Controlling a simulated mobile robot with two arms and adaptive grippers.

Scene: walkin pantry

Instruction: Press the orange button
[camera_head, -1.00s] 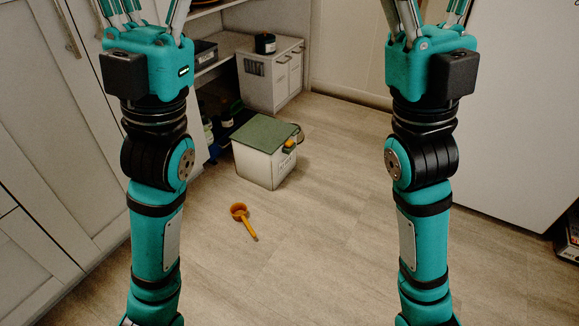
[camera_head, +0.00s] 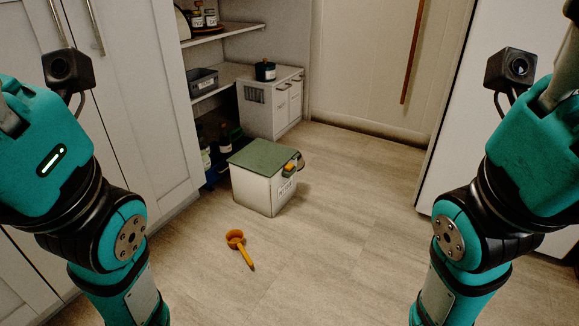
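A white box (camera_head: 258,191) with a green lid (camera_head: 264,157) stands on the floor near the middle of the view. A small orange part (camera_head: 290,167) sits at the upper edge of its right side; it looks like the orange button. My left gripper (camera_head: 42,150) is at the left edge and my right gripper (camera_head: 532,155) at the right edge, both far from the box. Their fingers are cut off by the frame, so I cannot tell whether they are open.
An orange scoop (camera_head: 238,246) lies on the floor in front of the box. A small white cabinet (camera_head: 268,104) with a dark jar (camera_head: 265,70) on it stands behind. Shelves (camera_head: 217,78) are at the back left. The floor right of the box is clear.

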